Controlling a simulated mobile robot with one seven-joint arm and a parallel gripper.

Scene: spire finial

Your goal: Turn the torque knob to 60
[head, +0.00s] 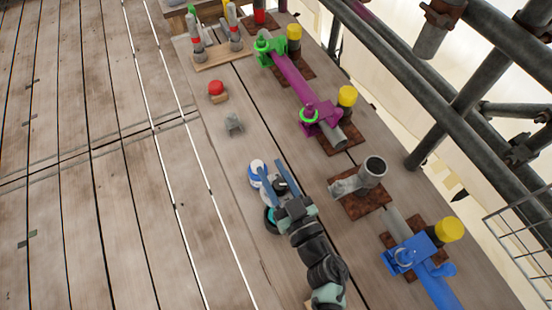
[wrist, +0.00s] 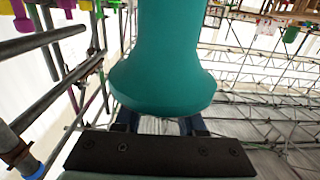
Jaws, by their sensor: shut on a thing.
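A teal, flared, rounded part (wrist: 160,70) fills the middle of the wrist view, very close to the camera. A small teal part (head: 270,220) also shows beside my wrist in the head view. My gripper (head: 274,182) has blue fingers, low over the planks, with a dark piece (head: 280,187) between them. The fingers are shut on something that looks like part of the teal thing. A white and blue round part (head: 257,171) is just left of the fingertips. I cannot tell which part is the torque knob, and no scale or number is readable.
A red button-like piece (head: 216,89) and a small grey block (head: 234,124) are on the planks further back. Right of my arm are a grey pipe fitting (head: 371,172), a magenta clamp (head: 295,82) and a blue clamp (head: 424,268). The left planks are clear.

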